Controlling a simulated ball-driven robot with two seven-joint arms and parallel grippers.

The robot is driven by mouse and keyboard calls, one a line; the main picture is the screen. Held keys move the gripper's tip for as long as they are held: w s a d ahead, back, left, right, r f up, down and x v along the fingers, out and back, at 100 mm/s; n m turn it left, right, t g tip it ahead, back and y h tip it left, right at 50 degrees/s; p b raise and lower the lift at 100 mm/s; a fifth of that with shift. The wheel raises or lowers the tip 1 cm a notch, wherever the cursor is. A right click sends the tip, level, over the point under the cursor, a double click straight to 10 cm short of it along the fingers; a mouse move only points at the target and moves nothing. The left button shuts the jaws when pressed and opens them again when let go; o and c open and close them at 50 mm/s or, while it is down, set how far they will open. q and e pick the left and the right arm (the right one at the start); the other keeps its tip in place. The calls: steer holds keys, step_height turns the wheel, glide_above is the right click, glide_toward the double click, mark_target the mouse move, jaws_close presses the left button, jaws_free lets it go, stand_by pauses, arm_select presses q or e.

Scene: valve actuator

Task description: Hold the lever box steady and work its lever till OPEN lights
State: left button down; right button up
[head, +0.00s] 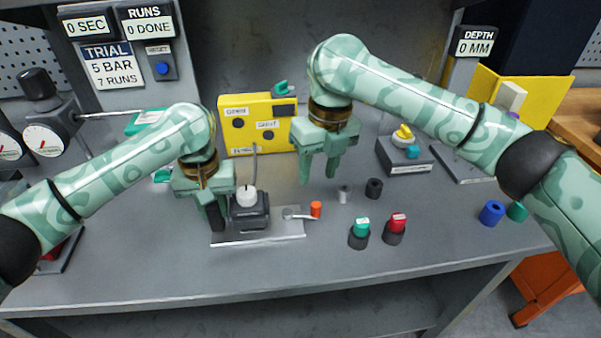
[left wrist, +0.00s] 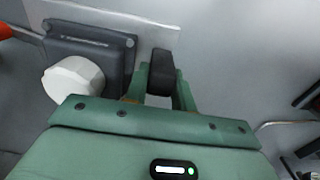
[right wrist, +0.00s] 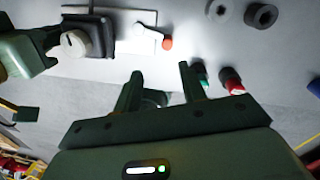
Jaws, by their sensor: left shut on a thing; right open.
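The lever box (head: 249,213) is a dark box with a white round knob on a pale metal plate (head: 262,240). A short lever with an orange tip (head: 316,210) lies to its right; the tip also shows in the right wrist view (right wrist: 167,43). My left gripper (head: 209,208) is shut on the black block (left wrist: 161,75) at the box's left side. My right gripper (head: 318,176) is open and empty, above and behind the orange tip. The yellow panel (head: 283,134) behind has small labels, one seeming to read SHUT; its round lamps look dark.
Green-topped (head: 359,232) and red-topped (head: 396,228) pegs stand right of the plate. A grey cylinder (head: 344,193) and a black ring (head: 374,188) are close to the orange tip. A box with a yellow knob (head: 403,135) stands further back. The front bench strip is clear.

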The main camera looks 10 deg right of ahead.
mark_target(318, 205)
steer(key=s+d+f+m+t+y, duration=0.1)
steer(key=d+f+m+t+y, duration=0.2)
steer(key=m, duration=1.1)
steer(key=s+d+m+t+y, duration=0.15)
steer(key=d+m+y, duration=0.25)
steer(key=m, duration=0.9)
steer(key=x, duration=1.1)
steer(key=shift+s+f, duration=0.2)
steer(key=shift+f, duration=0.05)
jaws_close()
